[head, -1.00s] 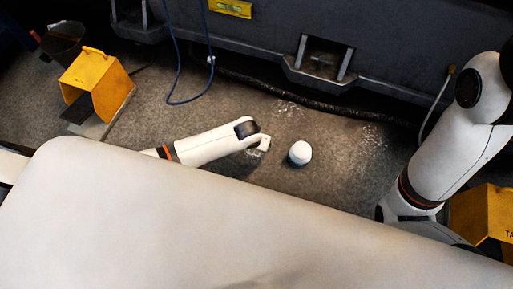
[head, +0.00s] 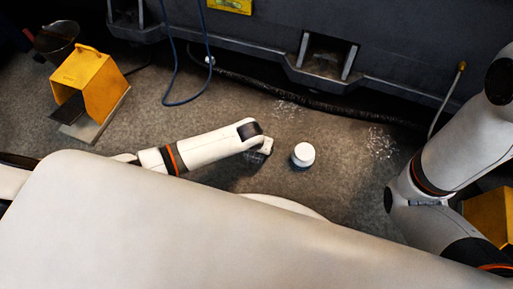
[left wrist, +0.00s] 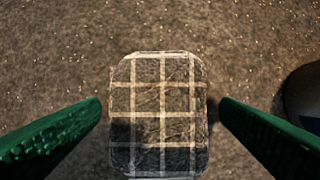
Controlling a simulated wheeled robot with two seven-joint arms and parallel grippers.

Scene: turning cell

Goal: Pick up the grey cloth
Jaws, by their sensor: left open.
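The grey cloth (left wrist: 160,130) is a rounded, plaid-patterned rectangle with pale lines, seen in the left wrist view on the speckled floor. My left gripper (left wrist: 160,104) has two green fingers, open, one on each side of the cloth with a gap to it. Nothing is held. In the head view my left gripper (head: 262,151) is at the end of the white arm, low over the floor. A small patch of the cloth (head: 254,158) shows beside it there, mostly hidden. My right arm is at the right edge; its gripper is out of view.
A white round tub (head: 303,154) stands on the floor just right of my left gripper. A yellow foot-pedal guard (head: 90,78) and a dark bucket (head: 57,40) are at the left. A blue cable (head: 172,75) hangs by the grey machine base (head: 400,50). Another yellow guard (head: 490,214) is at the right.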

